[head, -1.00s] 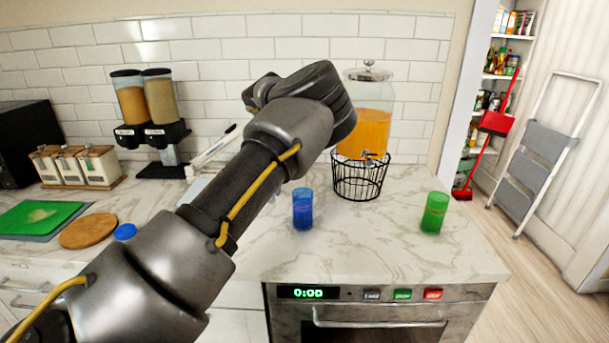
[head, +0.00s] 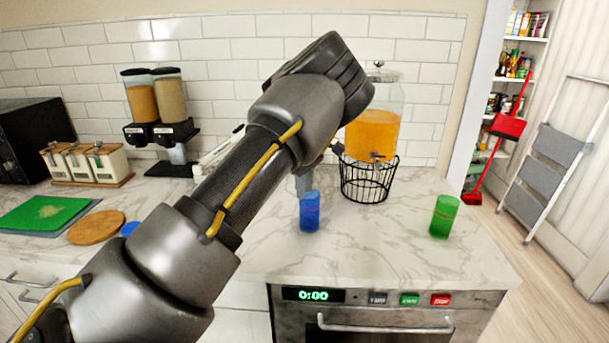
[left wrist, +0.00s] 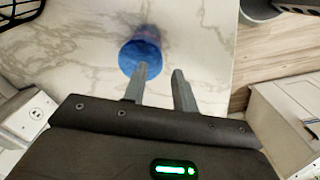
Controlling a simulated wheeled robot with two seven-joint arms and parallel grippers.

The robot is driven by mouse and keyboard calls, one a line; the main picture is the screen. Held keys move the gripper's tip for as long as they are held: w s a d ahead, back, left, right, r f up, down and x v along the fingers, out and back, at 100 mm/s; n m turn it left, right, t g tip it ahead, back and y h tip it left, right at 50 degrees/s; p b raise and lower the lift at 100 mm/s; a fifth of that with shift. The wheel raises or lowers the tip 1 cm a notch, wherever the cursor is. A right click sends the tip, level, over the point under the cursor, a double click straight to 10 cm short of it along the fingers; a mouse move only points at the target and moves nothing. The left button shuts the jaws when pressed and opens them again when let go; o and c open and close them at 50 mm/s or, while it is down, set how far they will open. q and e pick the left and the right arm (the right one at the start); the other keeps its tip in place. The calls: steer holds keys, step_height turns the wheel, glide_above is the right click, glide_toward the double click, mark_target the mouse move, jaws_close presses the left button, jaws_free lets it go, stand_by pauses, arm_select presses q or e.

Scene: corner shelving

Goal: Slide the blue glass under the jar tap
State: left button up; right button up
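The blue glass (head: 309,214) stands upright on the marble counter, in front of and to the left of the jar. The jar (head: 372,128) holds orange liquid and sits on a black wire stand (head: 365,184), with its tap (head: 377,155) low at the front. My left gripper (head: 304,184) is mostly hidden by its own arm; its finger shows just behind the blue glass. In the left wrist view the gripper (left wrist: 160,69) is open and empty, with the blue glass (left wrist: 142,50) just past the left fingertip. Touching or apart, I cannot tell. My right gripper is not in view.
A green glass (head: 443,216) stands to the right on the counter. An oven (head: 385,312) is below the counter's front edge. Cereal dispensers (head: 158,115), a round wooden board (head: 96,228) and a green cutting board (head: 42,212) are at the left. The counter between the two glasses is clear.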

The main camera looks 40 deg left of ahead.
arm_select(q)
glide_above(305, 229)
step_height(305, 229, down, 6)
steer(key=shift+a+r+p, duration=0.1)
steer(key=shift+r+p, duration=0.15)
steer(key=shift+p, duration=0.15)
steer(key=shift+f, duration=0.85)
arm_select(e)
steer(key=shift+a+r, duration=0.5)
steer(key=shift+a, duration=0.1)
arm_select(q)
steer(key=shift+c, duration=0.5)
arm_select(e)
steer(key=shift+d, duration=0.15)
arm_select(q)
jaws_close()
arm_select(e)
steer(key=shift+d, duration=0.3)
